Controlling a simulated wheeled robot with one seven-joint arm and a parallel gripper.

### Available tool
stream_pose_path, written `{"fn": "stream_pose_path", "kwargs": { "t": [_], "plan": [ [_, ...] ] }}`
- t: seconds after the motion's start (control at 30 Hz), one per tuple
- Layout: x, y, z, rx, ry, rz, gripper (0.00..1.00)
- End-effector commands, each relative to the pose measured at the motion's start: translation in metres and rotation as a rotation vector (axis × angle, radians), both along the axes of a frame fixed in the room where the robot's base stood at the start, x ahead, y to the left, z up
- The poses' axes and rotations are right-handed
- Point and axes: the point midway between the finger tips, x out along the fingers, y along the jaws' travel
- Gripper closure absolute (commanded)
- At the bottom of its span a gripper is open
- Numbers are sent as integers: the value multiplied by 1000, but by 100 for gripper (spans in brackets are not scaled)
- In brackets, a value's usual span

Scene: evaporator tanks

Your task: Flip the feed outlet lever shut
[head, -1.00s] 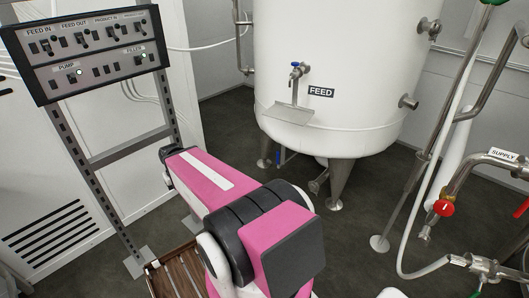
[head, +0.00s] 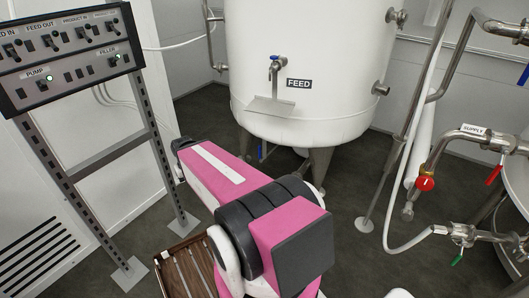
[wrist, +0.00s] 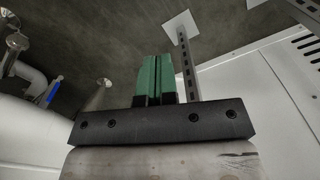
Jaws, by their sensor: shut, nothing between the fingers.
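The white feed tank (head: 330,90) with a FEED label stands ahead in the head view. A small tap (head: 275,68) with a blue handle is on its front. In the wrist view a blue lever (wrist: 55,90) shows on a metal pipe at the left. Which one is the feed outlet lever is not labelled. My gripper (wrist: 155,65) has green fingers pressed together, empty, to the right of that blue lever and apart from it. In the head view my pink arm hides the gripper.
A switch panel (head: 68,58) on a metal frame stands at the left; its post (wrist: 187,60) is close beside my gripper in the wrist view. A slatted wooden item (head: 188,272) lies below my arm.

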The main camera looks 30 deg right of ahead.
Motion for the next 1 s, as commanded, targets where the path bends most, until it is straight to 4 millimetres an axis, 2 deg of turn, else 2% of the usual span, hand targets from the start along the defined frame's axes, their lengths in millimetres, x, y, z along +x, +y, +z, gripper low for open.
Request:
{"fn": "stream_pose_path", "kwargs": {
  "t": [0.27, 0.37, 0.47, 0.57, 0.8, 1.0],
  "plan": [
    [2, -1, -1, -5, 2, -1, 100],
    [13, -10, -10, -43, 18, -7, 100],
    [35, -31, -27, -127, 49, -21, 100],
    [66, -64, -51, -263, 95, -43, 100],
    [152, -167, -112, -701, 198, -111, 100],
    [226, -248, -154, -1105, 225, -154, 100]
  ]
}}
